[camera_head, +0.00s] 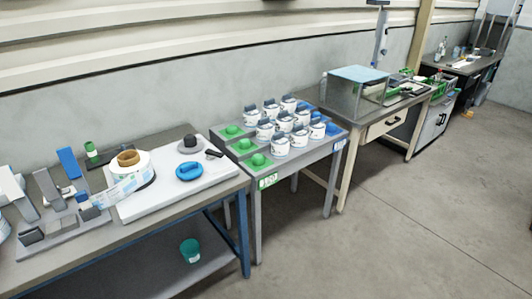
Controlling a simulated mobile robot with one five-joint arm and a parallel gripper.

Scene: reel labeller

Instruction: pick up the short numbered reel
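Several white reels with dark tops (281,145) stand upright in rows on a small grey table (293,163) at the middle of the head view. They look alike at this size. I cannot read numbers on them or tell which is the short one. A larger white roll with a brown core (130,168) sits on the bench at the left, with a printed label strip (118,190) in front of it. My gripper does not show in this view.
Green knobbed pieces (258,160) line the small table's left side, and blue pieces (332,129) its right. The left bench holds a white board (185,200) with a blue ring (189,171). A teal cup (190,250) sits on its lower shelf. Floor at right is clear.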

